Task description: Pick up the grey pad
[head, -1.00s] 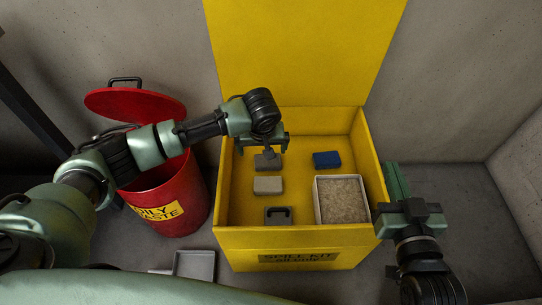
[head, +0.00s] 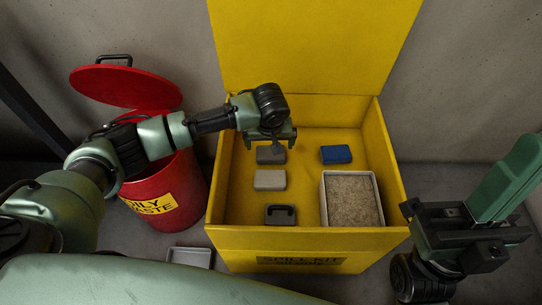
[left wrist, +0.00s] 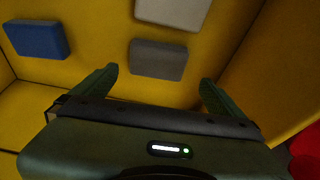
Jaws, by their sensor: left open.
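The grey pad (head: 271,156) lies on the floor of the open yellow box (head: 229,205), near its left back. My left gripper (head: 272,138) is open above it and hides part of it in the head view. In the left wrist view the grey pad (left wrist: 158,60) shows just beyond the gap between the two spread fingers (left wrist: 159,82), with nothing held. My right gripper (head: 490,200) is at the right, outside the box; I cannot tell whether its fingers are apart.
A paler pad (head: 270,180) lies just in front of the grey one. A blue pad (head: 336,154), a dark handled item (head: 280,214) and a tray of granules (head: 352,200) share the box. A red bin (head: 165,190) stands left; a small tray (head: 190,256) lies in front.

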